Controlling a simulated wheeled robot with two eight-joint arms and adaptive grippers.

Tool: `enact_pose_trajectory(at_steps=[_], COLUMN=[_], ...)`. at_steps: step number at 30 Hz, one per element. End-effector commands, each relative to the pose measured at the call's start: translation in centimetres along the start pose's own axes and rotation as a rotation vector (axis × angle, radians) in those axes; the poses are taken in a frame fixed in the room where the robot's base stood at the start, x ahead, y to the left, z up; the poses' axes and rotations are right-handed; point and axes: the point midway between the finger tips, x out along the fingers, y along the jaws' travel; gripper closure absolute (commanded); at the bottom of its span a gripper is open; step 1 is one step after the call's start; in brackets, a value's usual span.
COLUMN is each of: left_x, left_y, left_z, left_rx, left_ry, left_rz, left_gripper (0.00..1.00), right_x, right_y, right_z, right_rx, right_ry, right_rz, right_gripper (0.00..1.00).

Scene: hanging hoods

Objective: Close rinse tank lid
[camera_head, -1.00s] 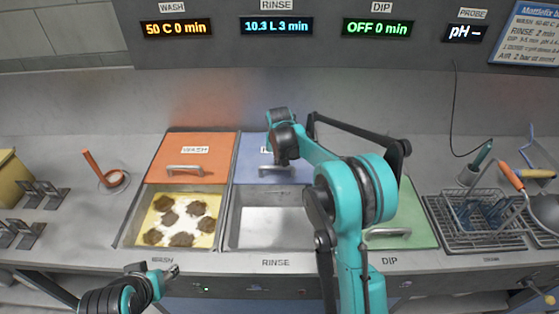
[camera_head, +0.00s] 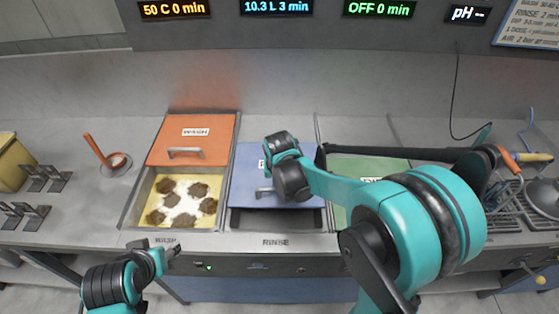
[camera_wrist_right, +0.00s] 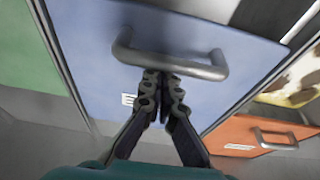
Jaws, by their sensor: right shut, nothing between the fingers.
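The blue rinse lid (camera_head: 248,168) covers most of the rinse tank (camera_head: 275,218). A dark open strip shows along the tank's front edge. My right gripper (camera_wrist_right: 162,76) is shut and empty in the right wrist view, with its fingertips at the middle of the lid's grey bar handle (camera_wrist_right: 200,68). I cannot tell whether they touch the bar. In the head view my right wrist hangs over the lid and hides the fingers. My left gripper (camera_head: 172,251) is low at the front left, apart from the tanks; its jaw state is unclear.
The orange wash lid (camera_head: 210,152) is slid back, and its open tank holds brown pieces in yellow liquid (camera_head: 187,219). The green dip lid (camera_head: 338,166) is partly hidden by my right arm. A wire basket (camera_head: 505,222) stands at the right, and a red-handled tool (camera_head: 97,149) at the left.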

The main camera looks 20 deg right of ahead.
Motion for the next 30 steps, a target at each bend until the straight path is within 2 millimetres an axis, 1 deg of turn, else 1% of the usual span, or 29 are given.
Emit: enact_pose_trajectory(at_steps=[1, 6, 9, 12, 18, 30], left_x=[-0.3, -0.7, -0.9, -1.0, -1.0, -1.0], left_y=[0.0, 0.0, 0.0, 0.0, 0.0, 0.0], left_z=[-0.2, -0.5, -0.6, -0.7, -0.7, -0.7], left_rx=[0.0, 0.0, 0.0, 0.0, 0.0, 0.0], left_ry=[0.0, 0.0, 0.0, 0.0, 0.0, 0.0], left_rz=[0.0, 0.0, 0.0, 0.0, 0.0, 0.0], left_gripper=[0.51, 0.51, 0.51, 0.51, 0.51, 0.51], right_x=[-0.6, -1.8, -2.3, -2.6, -2.8, -2.7], right_y=[0.0, 0.0, 0.0, 0.0, 0.0, -0.1], right_z=[1.4, 5.2, 6.7, 7.8, 8.8, 9.1], right_rx=[-0.002, -0.003, -0.001, -0.002, 0.0, 0.0], right_ry=[0.0, 0.0, -0.001, -0.001, -0.003, -0.007], right_rz=[0.0, 0.0, 0.0, 0.0, 0.0, -0.003], right_gripper=[1.0, 1.0, 1.0, 1.0, 1.0, 1.0])
